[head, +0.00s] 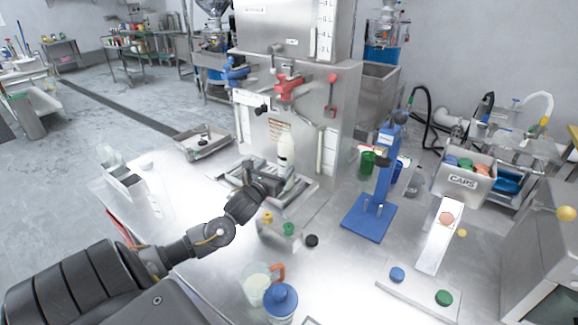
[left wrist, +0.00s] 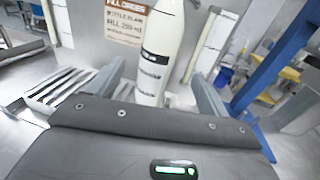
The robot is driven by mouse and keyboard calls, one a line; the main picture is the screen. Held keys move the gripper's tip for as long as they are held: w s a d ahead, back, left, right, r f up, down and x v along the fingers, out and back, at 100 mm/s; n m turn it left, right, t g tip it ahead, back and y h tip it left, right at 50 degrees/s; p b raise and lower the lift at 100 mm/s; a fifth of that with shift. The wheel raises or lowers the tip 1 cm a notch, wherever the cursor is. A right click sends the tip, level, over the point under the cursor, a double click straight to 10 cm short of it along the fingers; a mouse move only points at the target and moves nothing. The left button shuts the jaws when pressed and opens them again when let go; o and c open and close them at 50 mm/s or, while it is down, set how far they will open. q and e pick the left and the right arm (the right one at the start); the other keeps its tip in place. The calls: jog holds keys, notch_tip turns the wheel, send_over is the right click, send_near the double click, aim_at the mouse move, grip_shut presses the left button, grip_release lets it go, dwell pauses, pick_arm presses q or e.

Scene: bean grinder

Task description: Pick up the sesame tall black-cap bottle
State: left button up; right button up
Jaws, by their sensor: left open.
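A tall white bottle (head: 286,151) stands upright on the metal tray at the foot of the steel filling machine. In the left wrist view the bottle (left wrist: 158,50) shows a label with black bands; its top is cut off there, and I cannot make out a black cap in either view. My left gripper (head: 272,172) is low in front of the bottle. Its fingers are open, one on each side of the bottle in the left wrist view, with visible gaps. The bottle's base is hidden behind the gripper. My right gripper is not in view.
The filling machine (head: 347,110) rises close behind the bottle. A blue stand (head: 369,217) is to the right. A blue-lidded jar (head: 281,304), a pitcher with an orange handle (head: 256,283) and small caps are nearer. A grey bin (head: 467,185) stands farther right.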

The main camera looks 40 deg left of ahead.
aim_at(282, 158)
pick_arm(q)
jog(key=shift+w+a+r, duration=0.15)
jog(key=shift+w+r, duration=0.1)
jog(key=shift+w, duration=0.05)
jog(key=p+x, duration=0.1)
jog(key=x, duration=0.3)
jog(key=shift+w+f, duration=0.15)
jog(key=shift+w, duration=0.2)
jog(key=shift+w+a+r+p, duration=0.1)
jog(key=shift+a+r+p, duration=0.1)
jog(key=shift+p, duration=0.1)
jog(key=shift+p+x, duration=0.8)
jog(key=shift+x, duration=1.6)
jog(key=shift+f, duration=0.1)
jog(key=shift+c, duration=0.3)
jog(key=c, duration=1.4)
jog(key=shift+c, duration=0.8)
